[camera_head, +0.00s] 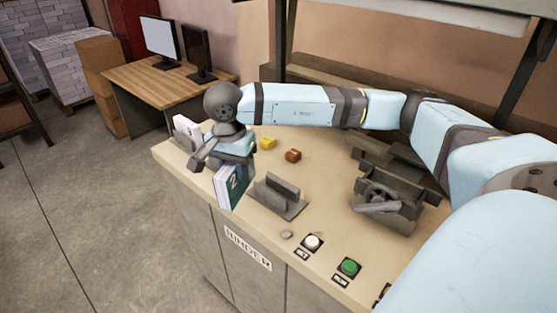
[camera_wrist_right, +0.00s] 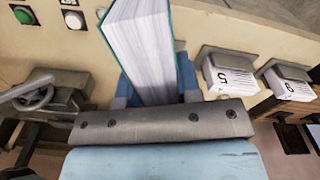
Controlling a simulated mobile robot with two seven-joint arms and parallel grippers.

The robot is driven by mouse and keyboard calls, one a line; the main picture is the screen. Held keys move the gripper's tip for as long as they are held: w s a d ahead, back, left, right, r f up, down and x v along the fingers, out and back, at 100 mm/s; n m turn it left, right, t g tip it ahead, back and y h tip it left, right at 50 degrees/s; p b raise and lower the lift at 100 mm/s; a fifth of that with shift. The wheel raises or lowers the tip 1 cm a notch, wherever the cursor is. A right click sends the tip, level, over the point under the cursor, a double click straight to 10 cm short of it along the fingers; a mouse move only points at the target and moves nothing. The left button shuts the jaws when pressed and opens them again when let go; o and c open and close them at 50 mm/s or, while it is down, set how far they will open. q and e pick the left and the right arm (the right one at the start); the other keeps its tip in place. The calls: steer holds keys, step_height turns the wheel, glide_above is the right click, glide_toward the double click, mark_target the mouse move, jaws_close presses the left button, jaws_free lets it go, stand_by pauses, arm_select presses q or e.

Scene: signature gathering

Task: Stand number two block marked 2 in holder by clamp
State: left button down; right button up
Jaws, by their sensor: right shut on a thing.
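The block marked 2 (camera_head: 234,186) has a dark green cover and white page edges. My right gripper (camera_head: 228,152) is shut on it and holds it near the table's front left edge, left of the grey holder. In the right wrist view the block (camera_wrist_right: 143,48) rises page-side toward the camera between the fingers of my right gripper (camera_wrist_right: 155,92). The grey holder (camera_head: 279,197) stands empty on the table. The clamp (camera_head: 388,195), with a handwheel, is to its right; it also shows in the right wrist view (camera_wrist_right: 40,97). My left gripper is not in view.
Other holders with white blocks (camera_wrist_right: 230,80) (camera_wrist_right: 292,86) stand in a row in the right wrist view. Yellow (camera_head: 268,143) and brown (camera_head: 293,155) pieces lie behind the holder. A white button (camera_head: 312,242) and a green button (camera_head: 348,267) sit along the front edge.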

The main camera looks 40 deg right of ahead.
steer(key=d+r+m+b, duration=0.1)
steer(key=d+m, duration=0.1)
steer(key=m, duration=0.1)
steer(key=w+d+r+m+b, duration=0.1)
steer(key=d+m, duration=0.1)
steer(key=m, duration=0.2)
steer(key=d+r+m+b, duration=0.1)
steer(key=d+m+b, duration=0.1)
steer(key=m, duration=0.1)
steer(key=shift+w+d+m, duration=0.25)
steer(key=shift+w+m, duration=0.05)
steer(key=d+r+m+b, duration=0.4)
steer(key=d+m, duration=0.2)
steer(key=m, duration=0.4)
steer(key=shift+m, duration=0.7)
steer(key=f, duration=0.6)
steer(key=f+p, duration=0.1)
steer(key=f, duration=0.5)
steer(key=s+f, duration=0.1)
steer(key=f, duration=0.5)
steer(key=shift+s+d+f, duration=0.1)
steer(key=shift+d+f, duration=0.1)
steer(key=shift+d, duration=0.15)
steer(key=shift+f, duration=0.3)
steer(key=shift+f, duration=0.2)
steer(key=o, duration=1.1)
steer(key=shift+c, duration=0.2)
